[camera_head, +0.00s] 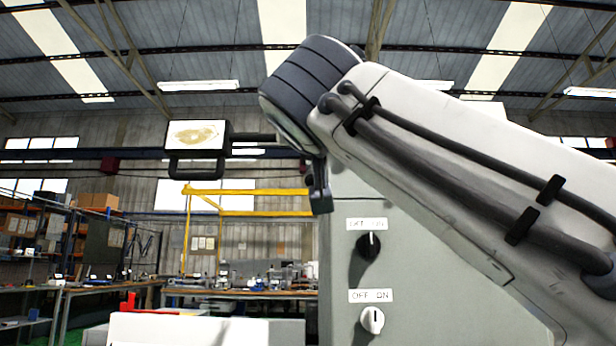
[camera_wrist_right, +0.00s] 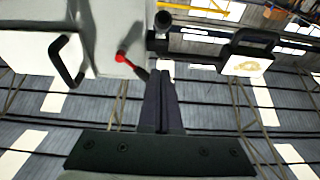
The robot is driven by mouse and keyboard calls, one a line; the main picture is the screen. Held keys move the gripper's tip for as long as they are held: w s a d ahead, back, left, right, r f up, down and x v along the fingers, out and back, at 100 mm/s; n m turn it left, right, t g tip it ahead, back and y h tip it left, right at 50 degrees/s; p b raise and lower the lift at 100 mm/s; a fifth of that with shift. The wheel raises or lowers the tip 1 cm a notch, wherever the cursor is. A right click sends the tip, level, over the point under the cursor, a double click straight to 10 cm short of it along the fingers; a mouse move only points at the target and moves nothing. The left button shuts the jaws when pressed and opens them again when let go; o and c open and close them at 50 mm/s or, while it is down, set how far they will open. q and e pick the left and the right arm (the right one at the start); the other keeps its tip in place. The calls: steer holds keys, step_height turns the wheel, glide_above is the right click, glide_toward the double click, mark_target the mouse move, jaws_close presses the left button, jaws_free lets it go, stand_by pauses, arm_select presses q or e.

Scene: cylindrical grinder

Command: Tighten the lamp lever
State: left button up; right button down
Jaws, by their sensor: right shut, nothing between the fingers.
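The lamp (camera_head: 197,134), a black frame with a pale lit face and a looped handle, hangs on a dark arm at the left of the grey machine. It also shows in the right wrist view (camera_wrist_right: 246,64). A short dark lever with a red knob (camera_wrist_right: 122,57) sits near the lamp arm's mount in that view. My right gripper (camera_wrist_right: 160,82) is shut and empty, its dark fingers together. Its tips appear close to the lever and mount; I cannot tell if they touch. In the head view my right arm hides the lever and the lamp mount.
The grey machine cabinet (camera_head: 420,310) has two rotary switches, one black (camera_head: 369,245) and one white (camera_head: 372,320). A white panel with a black handle (camera_wrist_right: 66,60) shows in the wrist view. Workbenches (camera_head: 240,290) and a yellow frame (camera_head: 235,192) stand farther back.

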steer(key=b+v, duration=0.1)
steer(key=v, duration=0.2)
steer(key=shift+s+f, duration=0.25)
stand_by(0.4)
